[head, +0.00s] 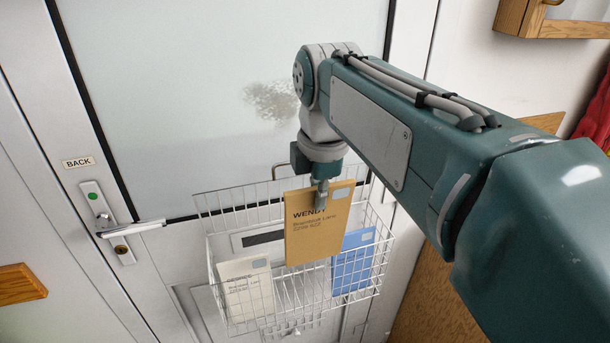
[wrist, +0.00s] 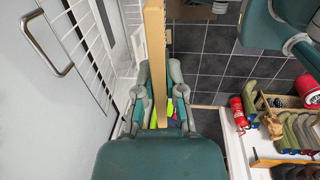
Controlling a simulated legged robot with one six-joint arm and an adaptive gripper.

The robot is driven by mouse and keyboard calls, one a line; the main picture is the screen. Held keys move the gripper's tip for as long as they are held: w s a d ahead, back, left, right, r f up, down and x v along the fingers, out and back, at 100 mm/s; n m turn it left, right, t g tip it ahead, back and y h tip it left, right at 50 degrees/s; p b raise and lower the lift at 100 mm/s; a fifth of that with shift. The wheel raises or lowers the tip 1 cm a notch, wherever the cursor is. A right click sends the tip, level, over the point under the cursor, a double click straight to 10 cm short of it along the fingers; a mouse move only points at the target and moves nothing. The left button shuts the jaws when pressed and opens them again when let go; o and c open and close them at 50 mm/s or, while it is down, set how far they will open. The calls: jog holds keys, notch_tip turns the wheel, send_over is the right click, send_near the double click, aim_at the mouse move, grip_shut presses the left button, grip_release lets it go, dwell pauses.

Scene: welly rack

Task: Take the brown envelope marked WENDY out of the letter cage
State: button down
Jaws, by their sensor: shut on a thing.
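The brown envelope marked WENDY (head: 318,228) is upright, its printed face towards the head camera. My gripper (head: 321,192) is shut on its top edge. In the wrist view the envelope (wrist: 154,50) shows edge-on between the fingers of my gripper (wrist: 157,95). The white wire letter cage (head: 222,300) hangs on the door. No cage wires cross the envelope's face in the head view; its lower part overlaps the cage there. In the wrist view the cage wires (wrist: 85,40) lie left of the envelope, with a gap at the top.
A cream envelope (head: 247,292) stands at the cage's left and a blue envelope (head: 353,262) at its right, both behind wires. A door handle (head: 135,228) is to the left. The wrist view shows a red extinguisher (wrist: 238,112), boots (wrist: 300,130) and tiled floor (wrist: 215,65) at right.

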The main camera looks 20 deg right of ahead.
jog(key=s, duration=0.8)
dwell(0.4)
